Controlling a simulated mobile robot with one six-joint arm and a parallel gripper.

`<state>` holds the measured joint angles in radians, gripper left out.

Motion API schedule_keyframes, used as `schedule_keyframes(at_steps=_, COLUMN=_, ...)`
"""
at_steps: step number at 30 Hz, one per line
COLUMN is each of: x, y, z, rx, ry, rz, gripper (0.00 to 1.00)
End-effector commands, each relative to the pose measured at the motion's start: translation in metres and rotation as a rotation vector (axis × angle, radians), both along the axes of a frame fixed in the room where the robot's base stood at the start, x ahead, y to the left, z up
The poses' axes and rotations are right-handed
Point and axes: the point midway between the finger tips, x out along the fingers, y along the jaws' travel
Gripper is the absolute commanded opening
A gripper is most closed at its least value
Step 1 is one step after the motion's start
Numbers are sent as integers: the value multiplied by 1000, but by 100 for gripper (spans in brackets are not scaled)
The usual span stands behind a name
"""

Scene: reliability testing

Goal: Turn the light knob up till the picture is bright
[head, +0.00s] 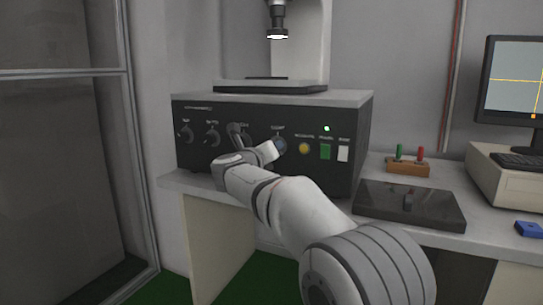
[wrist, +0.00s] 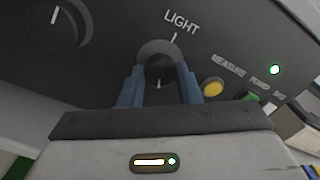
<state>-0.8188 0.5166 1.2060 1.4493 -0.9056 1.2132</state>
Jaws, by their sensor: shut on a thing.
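The light knob (wrist: 160,62) is a dark round knob under the word LIGHT on the black panel in the wrist view. A short white mark shows low on it, and a white tick stands above it. My gripper (wrist: 160,88) has its blue fingers shut on both sides of the knob. In the head view my gripper (head: 279,146) is against the panel front and covers most of the knob. The picture is on the monitor (head: 515,80) at the right: a grey-blue field with yellow cross lines and a small orange mark low down.
The black control box (head: 350,130) carries several other knobs left of my gripper. Right of it are a yellow button (wrist: 213,87), a green switch (head: 325,151) and a lit green lamp (head: 327,128). A dark plate (head: 410,203) and a wooden block with green and red pegs (head: 408,168) lie right.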

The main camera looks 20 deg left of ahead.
Motion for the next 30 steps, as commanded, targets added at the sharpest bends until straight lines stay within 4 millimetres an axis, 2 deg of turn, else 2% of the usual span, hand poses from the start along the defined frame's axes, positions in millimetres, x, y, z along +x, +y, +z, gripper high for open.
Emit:
schedule_keyframes(at_steps=1, x=0, y=0, z=-5, rx=15, ry=4, rz=-2, gripper=8)
schedule_keyframes(at_steps=20, x=0, y=0, z=-4, rx=65, ry=1, rz=-2, gripper=8)
schedule_keyframes(at_steps=21, x=0, y=0, z=-4, rx=65, ry=1, rz=-3, gripper=31)
schedule_keyframes(at_steps=28, x=0, y=0, z=-2, rx=65, ry=-2, rz=-2, gripper=50)
schedule_keyframes(at_steps=30, x=0, y=0, z=-2, rx=65, ry=-2, rz=-2, gripper=52)
